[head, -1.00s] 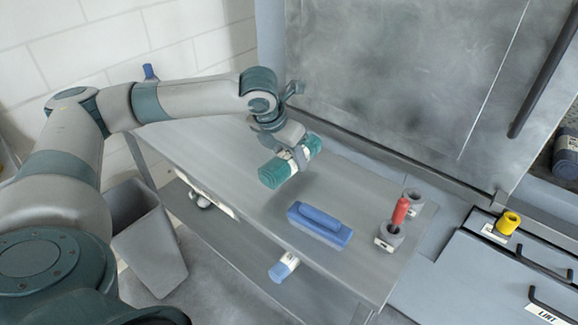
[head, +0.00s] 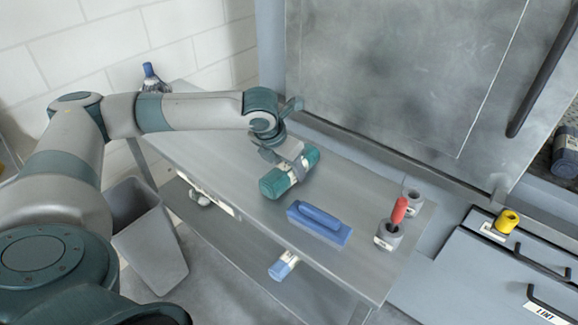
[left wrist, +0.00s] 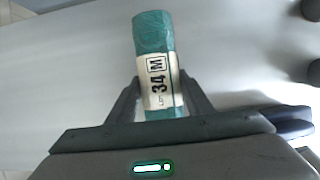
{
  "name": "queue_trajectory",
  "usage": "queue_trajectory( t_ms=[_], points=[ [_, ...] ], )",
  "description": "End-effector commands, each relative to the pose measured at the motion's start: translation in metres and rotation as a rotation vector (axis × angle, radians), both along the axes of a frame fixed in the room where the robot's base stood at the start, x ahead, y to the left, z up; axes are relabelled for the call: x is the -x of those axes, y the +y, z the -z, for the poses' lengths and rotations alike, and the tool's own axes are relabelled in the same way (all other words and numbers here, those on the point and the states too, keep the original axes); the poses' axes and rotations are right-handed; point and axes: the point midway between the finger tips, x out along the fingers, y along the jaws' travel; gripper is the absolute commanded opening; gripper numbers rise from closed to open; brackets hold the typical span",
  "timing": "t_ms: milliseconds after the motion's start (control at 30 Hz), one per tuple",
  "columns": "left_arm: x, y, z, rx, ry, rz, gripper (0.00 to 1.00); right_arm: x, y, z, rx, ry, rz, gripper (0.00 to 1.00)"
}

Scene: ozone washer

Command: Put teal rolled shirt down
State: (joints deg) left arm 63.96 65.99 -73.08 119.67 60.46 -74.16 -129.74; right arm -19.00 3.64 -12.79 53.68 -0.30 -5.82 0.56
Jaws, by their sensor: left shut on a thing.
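The teal rolled shirt (head: 276,183) has a pale label band around its middle. My left gripper (head: 293,168) is shut on it around the band, over the grey metal table (head: 345,190). In the left wrist view the roll (left wrist: 152,35) stands between the two fingers (left wrist: 160,98), its label reading "34 M". The roll is low over the table top; I cannot tell whether it touches. My right gripper is not in view.
A blue-handled brush or block (head: 320,222) lies just right of the roll. A red-handled tool (head: 398,212) stands in a grey holder (head: 387,236) near the table's right end. A grey bin (head: 150,245) stands left of the table. The table behind the roll is clear.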

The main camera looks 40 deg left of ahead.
Motion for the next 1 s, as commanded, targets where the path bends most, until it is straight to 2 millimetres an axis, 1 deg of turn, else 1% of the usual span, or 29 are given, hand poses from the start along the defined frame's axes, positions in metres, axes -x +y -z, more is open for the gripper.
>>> queue_trajectory(
  t_ms=[67, 100, 167, 200, 533, 667, 867, 1000],
  points=[
    [0.0, 0.0, 0.0, 0.0, -0.001, 0.0, 0.19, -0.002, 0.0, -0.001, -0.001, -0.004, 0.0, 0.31],
    [0.0, 0.0, 0.0, 0.0, 0.0, 0.0, 0.49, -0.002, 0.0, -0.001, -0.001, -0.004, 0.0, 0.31],
    [0.0, 0.0, 0.0, 0.0, 0.0, 0.0, 0.63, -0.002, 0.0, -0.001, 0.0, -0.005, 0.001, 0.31],
    [0.0, 0.0, 0.0, 0.0, 0.0, 0.0, 0.65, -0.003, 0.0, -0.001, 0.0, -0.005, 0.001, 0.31],
    [0.0, 0.0, -0.001, 0.0, -0.001, 0.0, 0.65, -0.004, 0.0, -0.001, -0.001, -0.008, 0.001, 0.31],
    [0.002, 0.0, -0.007, 0.0, -0.003, 0.0, 0.65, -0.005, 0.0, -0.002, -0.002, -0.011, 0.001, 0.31],
    [0.011, 0.001, -0.028, 0.0, -0.004, 0.0, 0.65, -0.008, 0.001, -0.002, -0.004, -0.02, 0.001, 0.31],
    [0.019, 0.002, -0.051, 0.0, -0.005, -0.001, 0.65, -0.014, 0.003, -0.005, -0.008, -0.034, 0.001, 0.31]
  ],
)
